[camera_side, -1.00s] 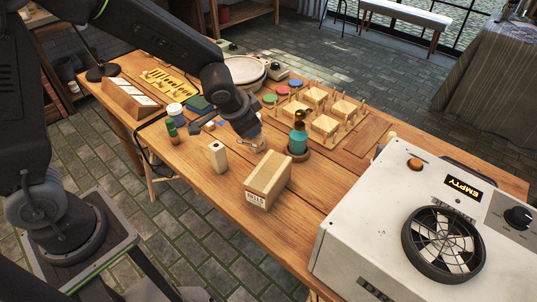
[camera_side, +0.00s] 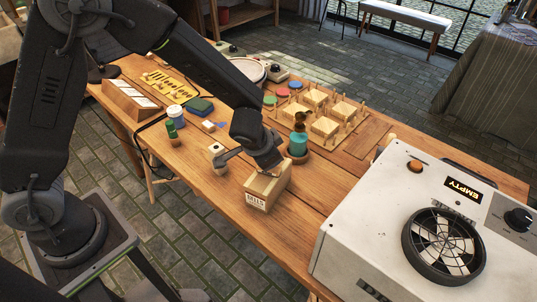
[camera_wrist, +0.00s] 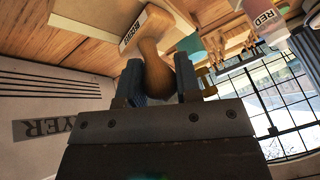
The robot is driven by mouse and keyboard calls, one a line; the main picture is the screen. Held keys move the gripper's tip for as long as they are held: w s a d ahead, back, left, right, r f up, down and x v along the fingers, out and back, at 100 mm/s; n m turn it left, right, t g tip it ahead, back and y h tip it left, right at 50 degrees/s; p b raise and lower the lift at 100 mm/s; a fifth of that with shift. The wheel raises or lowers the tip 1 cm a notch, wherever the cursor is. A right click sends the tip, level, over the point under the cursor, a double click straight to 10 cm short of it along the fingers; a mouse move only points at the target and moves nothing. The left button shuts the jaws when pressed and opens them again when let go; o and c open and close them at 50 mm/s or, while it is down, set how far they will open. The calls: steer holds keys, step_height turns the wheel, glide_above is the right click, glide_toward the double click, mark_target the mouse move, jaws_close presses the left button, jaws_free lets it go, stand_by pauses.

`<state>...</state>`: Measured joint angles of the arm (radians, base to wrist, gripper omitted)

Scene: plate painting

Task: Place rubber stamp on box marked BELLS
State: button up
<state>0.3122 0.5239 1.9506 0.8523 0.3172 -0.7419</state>
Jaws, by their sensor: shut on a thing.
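The box marked BELLS (camera_side: 258,191) is a pale wooden box on the table, with a white label on its near end. My gripper (camera_side: 268,170) is just above its back part in the side view and hides some of its top. In the wrist view my gripper (camera_wrist: 160,82) is shut on the brown handle of the rubber stamp (camera_wrist: 157,70).
A large white machine (camera_side: 350,235) reading EMPTY fills the right front. A pegged wooden rack (camera_side: 322,118) lies behind. The table's front edge is close to the box.

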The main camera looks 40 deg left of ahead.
steer(key=shift+f, duration=0.15)
steer(key=o, duration=0.9)
steer(key=shift+s+r, duration=0.15)
steer(key=shift+r, duration=0.35)
steer(key=v, duration=1.1)
steer(key=s+a+r+n, duration=0.1)
steer(key=s+a+r, duration=0.2)
steer(key=s, duration=0.2)
steer(key=s+a+r+n, duration=0.1)
steer(key=s+a+r, duration=0.2)
steer(key=s, duration=0.3)
steer(key=s+a+r+n+h, duration=0.1)
steer(key=s+a+r+n, duration=0.1)
steer(key=s+r, duration=0.3)
steer(key=shift+s+a+r, duration=0.1)
steer(key=shift+s+a, duration=0.5)
